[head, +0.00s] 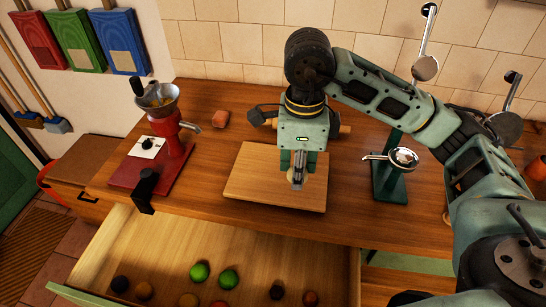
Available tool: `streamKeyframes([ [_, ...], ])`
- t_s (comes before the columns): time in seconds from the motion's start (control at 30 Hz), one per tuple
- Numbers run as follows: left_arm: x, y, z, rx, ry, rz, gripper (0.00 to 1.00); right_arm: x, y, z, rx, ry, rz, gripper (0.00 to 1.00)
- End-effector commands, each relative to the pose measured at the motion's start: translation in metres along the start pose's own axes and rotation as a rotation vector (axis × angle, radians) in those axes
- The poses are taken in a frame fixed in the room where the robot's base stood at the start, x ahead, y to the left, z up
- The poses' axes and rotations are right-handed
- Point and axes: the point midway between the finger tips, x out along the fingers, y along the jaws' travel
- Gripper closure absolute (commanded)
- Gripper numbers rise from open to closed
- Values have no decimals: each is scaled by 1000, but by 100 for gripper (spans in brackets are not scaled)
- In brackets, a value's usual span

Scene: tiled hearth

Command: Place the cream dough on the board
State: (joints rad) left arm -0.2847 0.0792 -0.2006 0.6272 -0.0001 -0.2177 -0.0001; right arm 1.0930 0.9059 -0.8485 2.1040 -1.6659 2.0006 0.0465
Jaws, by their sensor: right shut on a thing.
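The wooden board (255,178) lies flat on the worktop in the middle of the head view. My right gripper (298,180) points down over the right part of the board. It is shut on the cream dough (291,177), of which only a small pale part shows beside the fingers. I cannot tell whether the dough touches the board. My left gripper is not in view.
An orange-pink lump (221,118) lies behind the board. A red hand-cranked grinder (172,138) stands left, a green stand with a metal cup (390,178) right. Below, an open drawer (240,250) holds several round things. The board's left part is clear.

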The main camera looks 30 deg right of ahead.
Motion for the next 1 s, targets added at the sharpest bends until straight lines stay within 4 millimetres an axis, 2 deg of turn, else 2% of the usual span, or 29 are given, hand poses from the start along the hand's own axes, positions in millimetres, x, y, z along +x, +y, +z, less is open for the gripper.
streamKeyframes([
  [0.07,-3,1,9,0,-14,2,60,-4,-2,0,49,-1,3,96],
  [0.17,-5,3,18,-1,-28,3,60,0,-11,4,74,-1,7,96],
  [0.37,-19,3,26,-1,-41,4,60,24,-51,19,78,1,8,96],
  [0.6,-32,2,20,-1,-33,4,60,54,-96,38,74,-1,6,96],
  [0.83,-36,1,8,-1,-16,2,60,68,-110,42,70,0,4,96],
  [1.0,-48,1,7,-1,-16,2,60,92,-108,42,70,1,6,96],
])
